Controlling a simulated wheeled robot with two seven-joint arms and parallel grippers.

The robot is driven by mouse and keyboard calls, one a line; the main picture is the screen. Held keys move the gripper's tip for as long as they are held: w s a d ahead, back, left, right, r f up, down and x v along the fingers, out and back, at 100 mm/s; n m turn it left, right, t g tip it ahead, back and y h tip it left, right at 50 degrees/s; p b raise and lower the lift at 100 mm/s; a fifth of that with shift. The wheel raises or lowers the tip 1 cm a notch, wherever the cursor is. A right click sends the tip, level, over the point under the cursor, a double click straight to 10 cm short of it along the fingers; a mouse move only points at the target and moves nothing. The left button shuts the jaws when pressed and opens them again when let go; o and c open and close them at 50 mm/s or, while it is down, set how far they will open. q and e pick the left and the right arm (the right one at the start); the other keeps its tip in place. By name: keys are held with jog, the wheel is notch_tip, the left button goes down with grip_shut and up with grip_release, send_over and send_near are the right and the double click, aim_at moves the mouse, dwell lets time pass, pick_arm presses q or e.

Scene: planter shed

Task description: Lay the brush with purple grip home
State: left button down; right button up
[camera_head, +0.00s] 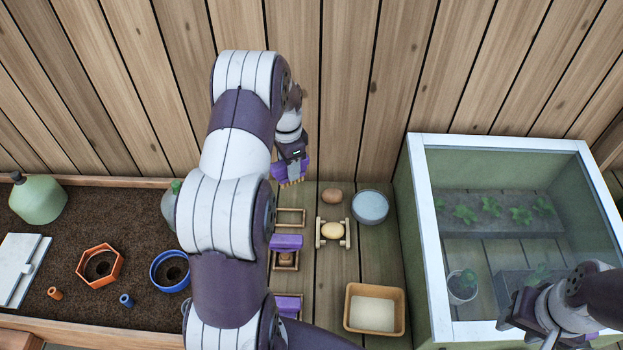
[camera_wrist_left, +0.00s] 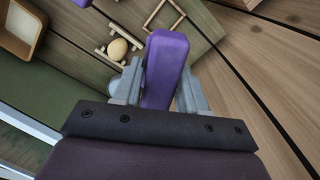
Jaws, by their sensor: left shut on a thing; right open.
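My left gripper (camera_head: 291,170) is shut on the brush with purple grip, whose purple grip (camera_wrist_left: 165,65) stands between the two grey fingers in the left wrist view. In the head view it is near the back fence, above the planks, and its purple end (camera_head: 291,182) shows below the gripper. The rest of the brush is hidden. Two other purple pieces (camera_head: 287,242) (camera_head: 289,306) show beside my left arm, partly covered by it. An empty wooden frame (camera_head: 291,211) lies behind the nearer one. My right gripper (camera_head: 530,322) is open over the glass box's front right corner.
A wooden stand (camera_head: 347,232) holds a pale egg-shaped thing (camera_head: 332,230). A brown one (camera_head: 331,196), a grey-blue bowl (camera_head: 370,207) and a sand-coloured tray (camera_head: 374,286) are near. The glass-topped box (camera_head: 417,215) stands right; the soil bed (camera_head: 130,230) with pots lies left.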

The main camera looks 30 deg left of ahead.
pick_arm(q)
jog(key=shift+s+a+r+m, duration=0.15)
jog(key=shift+a+m, duration=0.1)
jog(key=shift+m, duration=0.25)
jog(key=shift+a+r+m, duration=0.15)
jog(key=shift+a+m, duration=0.05)
jog(key=shift+m, duration=0.3)
jog(key=shift+a+m, duration=0.1)
jog(key=shift+m, duration=0.7)
notch_tip(320, 180, down, 14)
jog(key=m+b, duration=0.2)
jog(key=b, duration=0.4)
jog(key=shift+r, duration=0.25)
jog(key=shift+s+r, duration=0.1)
notch_tip(320, 180, down, 4)
jog(key=b, duration=0.3)
jog(key=shift+f, duration=0.3)
